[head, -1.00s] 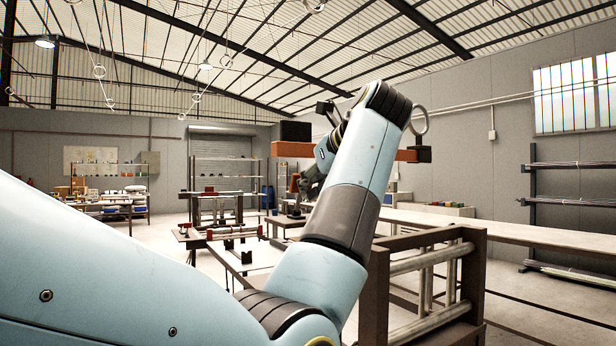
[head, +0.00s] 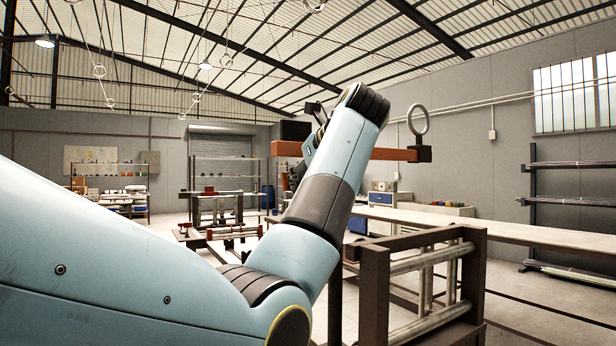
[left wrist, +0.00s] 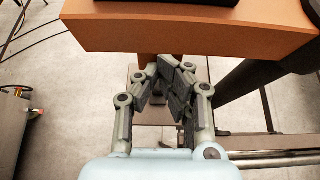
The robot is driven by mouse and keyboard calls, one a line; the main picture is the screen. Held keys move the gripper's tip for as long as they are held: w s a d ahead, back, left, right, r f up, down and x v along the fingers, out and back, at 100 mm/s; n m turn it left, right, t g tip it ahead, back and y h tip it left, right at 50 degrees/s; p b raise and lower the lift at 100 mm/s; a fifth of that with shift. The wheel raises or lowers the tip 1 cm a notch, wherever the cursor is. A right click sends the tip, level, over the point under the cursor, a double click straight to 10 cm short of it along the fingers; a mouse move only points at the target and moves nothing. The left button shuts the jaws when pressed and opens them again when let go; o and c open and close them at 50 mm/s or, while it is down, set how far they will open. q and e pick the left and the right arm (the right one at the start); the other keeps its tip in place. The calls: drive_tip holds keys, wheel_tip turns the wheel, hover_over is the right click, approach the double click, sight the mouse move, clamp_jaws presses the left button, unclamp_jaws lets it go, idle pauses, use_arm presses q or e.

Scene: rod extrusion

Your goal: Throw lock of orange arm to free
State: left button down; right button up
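The orange arm (head: 395,155) is a long level bar crossing behind my left arm in the head view. A dark block and an upright grey ring (head: 418,120) sit at its right end. Its orange side face (left wrist: 190,32) fills the top of the left wrist view. My left gripper (left wrist: 158,68) points at the space under the bar there, its fingers bent inward with tips close together. A brown part shows behind the tips; I cannot tell whether they touch it. In the head view my left wrist hides most of the gripper. I cannot make out the lock.
A brown frame with metal rollers (head: 432,285) stands at the front right. A long bench (head: 480,228) runs behind it. Racks with rods (head: 570,202) stand at the right wall. Open floor (head: 545,310) shows at the lower right.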

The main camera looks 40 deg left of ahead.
use_arm(q)
drive_tip(key=shift+w+a, duration=0.1)
drive_tip(key=shift+a, duration=0.2)
drive_tip(key=shift+d, duration=0.15)
drive_tip(key=shift+s+d+f+b, duration=0.2)
drive_tip(key=shift+d+f+b, duration=0.1)
drive_tip(key=shift+d+b, duration=0.05)
drive_tip(key=s+d+r+p, duration=0.1)
drive_tip(key=d+r+p, duration=0.2)
drive_tip(key=r, duration=0.3)
drive_tip(key=shift+s+d, duration=0.15)
drive_tip(key=shift+s, duration=0.05)
idle(0.9)
